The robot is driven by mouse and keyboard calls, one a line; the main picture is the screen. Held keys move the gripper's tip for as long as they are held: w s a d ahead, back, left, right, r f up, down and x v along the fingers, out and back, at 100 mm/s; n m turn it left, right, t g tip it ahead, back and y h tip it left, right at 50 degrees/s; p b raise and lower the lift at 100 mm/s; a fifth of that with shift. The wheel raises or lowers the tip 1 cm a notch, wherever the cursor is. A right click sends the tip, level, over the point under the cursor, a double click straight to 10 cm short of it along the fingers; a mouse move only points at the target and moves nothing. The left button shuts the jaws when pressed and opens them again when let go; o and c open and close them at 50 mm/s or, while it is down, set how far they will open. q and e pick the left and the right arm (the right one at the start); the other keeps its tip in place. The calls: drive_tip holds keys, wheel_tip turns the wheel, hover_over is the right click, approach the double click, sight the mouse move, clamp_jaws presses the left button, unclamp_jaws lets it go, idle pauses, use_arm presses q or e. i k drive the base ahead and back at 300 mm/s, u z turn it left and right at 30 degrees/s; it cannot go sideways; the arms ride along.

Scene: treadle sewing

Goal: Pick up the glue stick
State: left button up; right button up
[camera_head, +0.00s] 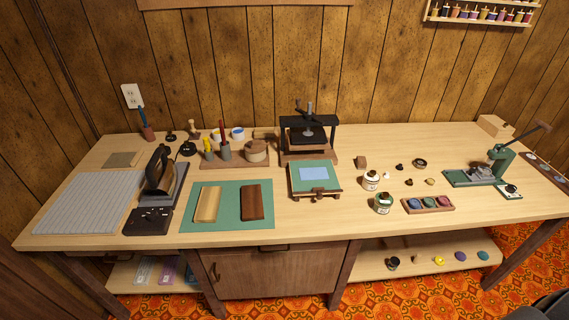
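I cannot single out a glue stick for certain at this size. Small upright items stand on a wooden rack at the back left of the bench: a yellow one (208,148) and a red-topped one with a grey lower part (224,149). A blue stick-like item stands in a reddish-brown holder (149,133) further left. Neither of my grippers is in view.
The wooden bench (340,222) holds a black press (308,130), a green mat (232,222) with two wooden blocks, a grey ribbed mat (88,203), small jars (383,203) and a green lever tool (485,170). Bare wood shows along the front centre.

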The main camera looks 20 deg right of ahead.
sight(205, 140)
drive_tip(key=u, duration=2.05)
drive_tip(key=i, duration=1.5)
drive_tip(key=z, duration=1.9)
